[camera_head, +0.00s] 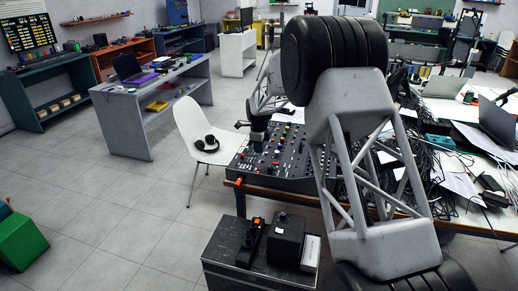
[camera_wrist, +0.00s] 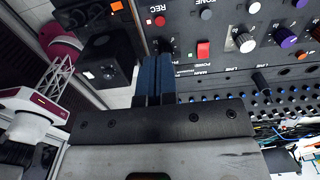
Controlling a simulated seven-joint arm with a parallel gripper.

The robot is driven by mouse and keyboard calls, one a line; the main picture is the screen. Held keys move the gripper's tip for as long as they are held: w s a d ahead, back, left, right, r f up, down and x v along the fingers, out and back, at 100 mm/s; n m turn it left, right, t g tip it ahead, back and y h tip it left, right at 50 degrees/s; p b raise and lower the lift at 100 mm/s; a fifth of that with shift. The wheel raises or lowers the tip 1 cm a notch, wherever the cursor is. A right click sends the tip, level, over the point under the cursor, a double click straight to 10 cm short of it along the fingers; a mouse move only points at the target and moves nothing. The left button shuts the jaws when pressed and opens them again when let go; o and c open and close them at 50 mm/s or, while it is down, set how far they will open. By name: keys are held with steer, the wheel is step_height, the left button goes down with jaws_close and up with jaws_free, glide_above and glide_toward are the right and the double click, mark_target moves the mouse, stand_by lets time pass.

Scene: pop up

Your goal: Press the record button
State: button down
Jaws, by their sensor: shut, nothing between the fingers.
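The record button is a small round red button (camera_wrist: 161,20) beside the white "REC" label on a dark mixing console (camera_wrist: 222,68). It shows near the top of the wrist view, just beyond my fingertips. My gripper (camera_wrist: 158,58) is shut, with its dark blue fingers together and nothing between them. The fingertips lie over the console's edge in the picture; I cannot tell whether they touch the panel. In the head view the console (camera_head: 306,172) stands on a table and my gripper (camera_head: 257,142) is over its left part. The record button cannot be made out there.
Tangled cables (camera_head: 405,165) lie right of the console. A white chair (camera_head: 195,125) with headphones (camera_head: 207,143) stands to the left. A dark case (camera_head: 237,258) is in front.

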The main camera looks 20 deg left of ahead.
mark_target(259, 169)
steer(key=shift+f, duration=0.15)
steer(key=shift+f, duration=3.95)
steer(key=shift+f, duration=0.2)
steer(key=shift+f, duration=0.35)
steer(key=shift+r, duration=0.3)
step_height(259, 169, up, 8)
steer(key=shift+r, duration=0.2)
steer(key=shift+r, duration=0.15)
